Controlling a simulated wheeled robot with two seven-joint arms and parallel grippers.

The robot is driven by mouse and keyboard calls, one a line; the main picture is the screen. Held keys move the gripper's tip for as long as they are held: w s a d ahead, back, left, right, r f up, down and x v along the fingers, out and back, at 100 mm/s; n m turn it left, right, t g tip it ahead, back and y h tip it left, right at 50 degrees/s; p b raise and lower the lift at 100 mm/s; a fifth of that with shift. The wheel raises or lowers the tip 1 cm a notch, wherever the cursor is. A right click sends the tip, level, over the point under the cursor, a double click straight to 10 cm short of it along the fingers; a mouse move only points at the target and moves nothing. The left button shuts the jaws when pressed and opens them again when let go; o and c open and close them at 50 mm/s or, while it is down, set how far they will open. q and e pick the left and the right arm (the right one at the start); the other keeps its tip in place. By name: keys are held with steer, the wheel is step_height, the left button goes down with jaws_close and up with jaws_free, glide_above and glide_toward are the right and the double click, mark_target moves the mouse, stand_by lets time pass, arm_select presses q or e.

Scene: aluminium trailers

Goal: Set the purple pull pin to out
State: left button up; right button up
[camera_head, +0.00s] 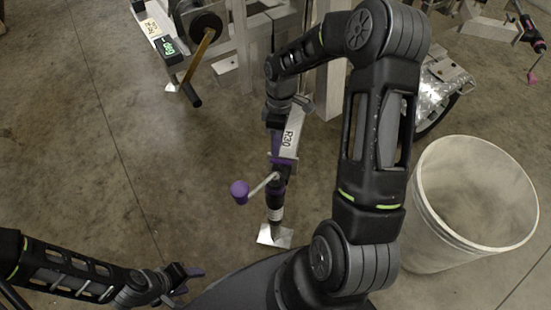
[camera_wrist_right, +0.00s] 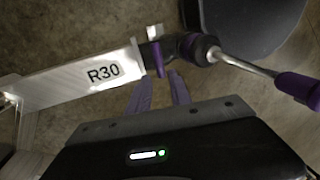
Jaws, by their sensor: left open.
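The jack marked R30 (camera_head: 290,140) stands on a flat foot plate (camera_head: 275,236). A crank with a purple knob (camera_head: 239,191) sticks out to its left; the knob also shows in the right wrist view (camera_wrist_right: 298,88). A small purple part, likely the pull pin (camera_wrist_right: 160,66), is at the jack's collar beside the R30 tube. My right gripper (camera_wrist_right: 160,80) has its purple fingers apart, tips close to this part; contact cannot be told. In the head view my wrist partly hides that spot. My left gripper (camera_head: 197,271) is open and empty at the lower left, away from the jack.
A white bin (camera_head: 470,195) stands to the right of my right arm. Another trailer part with a crank handle (camera_head: 193,75) and a green display (camera_head: 170,48) is at the upper left. The concrete floor at left is clear.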

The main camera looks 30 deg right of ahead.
mark_target(276, 159)
steer(key=f, duration=0.4)
steer(key=s+a+f+b, duration=0.1)
steer(key=f, duration=0.2)
steer(key=shift+f, duration=0.1)
steer(key=shift+c, duration=0.6)
jaws_close()
steer(key=shift+s, duration=0.1)
stand_by(0.6)
